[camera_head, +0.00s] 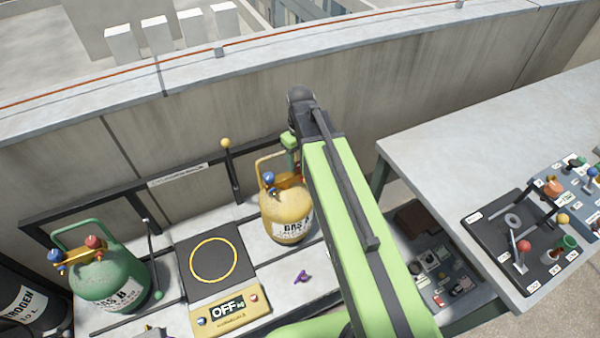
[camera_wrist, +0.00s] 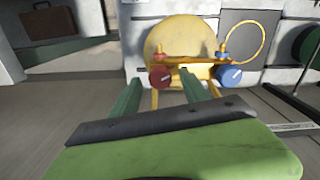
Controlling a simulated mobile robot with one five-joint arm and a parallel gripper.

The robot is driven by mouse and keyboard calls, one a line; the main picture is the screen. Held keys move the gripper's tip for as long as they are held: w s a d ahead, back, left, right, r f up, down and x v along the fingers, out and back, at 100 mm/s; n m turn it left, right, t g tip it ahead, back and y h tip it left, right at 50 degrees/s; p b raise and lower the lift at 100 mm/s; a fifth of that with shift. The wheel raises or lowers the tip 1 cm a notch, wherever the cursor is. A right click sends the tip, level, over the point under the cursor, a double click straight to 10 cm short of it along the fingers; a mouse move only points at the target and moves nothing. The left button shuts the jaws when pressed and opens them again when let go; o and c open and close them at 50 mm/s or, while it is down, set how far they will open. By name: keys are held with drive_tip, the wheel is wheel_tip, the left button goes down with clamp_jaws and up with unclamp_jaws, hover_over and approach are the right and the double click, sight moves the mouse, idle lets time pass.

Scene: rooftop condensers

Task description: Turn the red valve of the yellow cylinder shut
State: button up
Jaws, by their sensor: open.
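The yellow cylinder (camera_head: 285,218), marked GAS A or similar, stands upright beside the scale and partly behind my arm. It also shows in the wrist view (camera_wrist: 178,36), with a brass manifold across its top. Its red valve (camera_wrist: 160,77) is a round knob at the manifold's left end in the wrist view. In the head view my arm mostly hides it. The blue valve (camera_wrist: 230,76) is at the other end, and shows in the head view (camera_head: 268,178). My gripper (camera_wrist: 159,82) is open, its two green fingers pointing toward the red knob, which appears between the tips. Contact cannot be told.
A green cylinder (camera_head: 112,277) with red and blue knobs stands at left. A scale (camera_head: 212,255) reading OFF lies between the cylinders. A small purple item (camera_head: 301,277) lies in front of the yellow cylinder. A table (camera_head: 440,150) with control panels stands at right; a parapet runs behind.

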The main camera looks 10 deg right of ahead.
drive_tip(key=shift+f, duration=0.6)
drive_tip(key=shift+r, duration=0.15)
clamp_jaws()
